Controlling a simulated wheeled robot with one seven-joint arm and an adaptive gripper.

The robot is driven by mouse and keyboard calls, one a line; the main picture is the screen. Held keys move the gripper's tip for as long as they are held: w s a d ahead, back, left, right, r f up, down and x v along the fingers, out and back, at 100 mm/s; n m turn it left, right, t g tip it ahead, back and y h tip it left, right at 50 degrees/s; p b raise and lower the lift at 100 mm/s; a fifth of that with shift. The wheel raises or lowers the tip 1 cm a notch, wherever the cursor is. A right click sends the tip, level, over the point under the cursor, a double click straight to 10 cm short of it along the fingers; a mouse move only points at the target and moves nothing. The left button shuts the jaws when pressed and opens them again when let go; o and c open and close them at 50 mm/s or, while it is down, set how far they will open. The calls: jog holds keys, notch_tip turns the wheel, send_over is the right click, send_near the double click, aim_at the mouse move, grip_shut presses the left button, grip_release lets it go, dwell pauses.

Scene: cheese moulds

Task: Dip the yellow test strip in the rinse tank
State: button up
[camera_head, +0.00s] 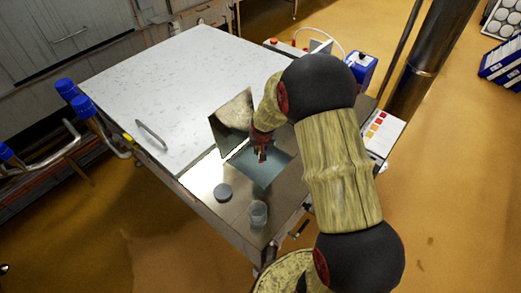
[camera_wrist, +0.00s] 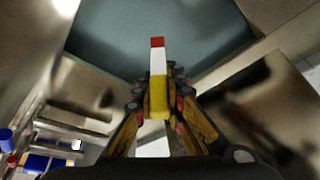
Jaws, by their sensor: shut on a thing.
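My gripper (camera_head: 262,150) is over the opening of the rinse tank, whose bluish-grey water surface (camera_head: 268,172) shows around and below it. In the wrist view my gripper (camera_wrist: 158,84) is shut on the yellow test strip (camera_wrist: 158,98). The strip has a yellow body, a white band and a red end that points away from the wrist, toward the grey-blue surface (camera_wrist: 115,38). Whether the red end touches the water cannot be told. The strip is hardly visible in the head view.
A raised metal flap (camera_head: 232,122) stands beside the opening, left of my gripper. A large white lid (camera_head: 165,85) with a handle covers the rest. A colour chart (camera_head: 380,133) lies at right.

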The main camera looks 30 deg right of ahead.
notch_tip(320, 180, up, 8)
jog(key=p, duration=0.4)
jog(key=shift+p, duration=0.4)
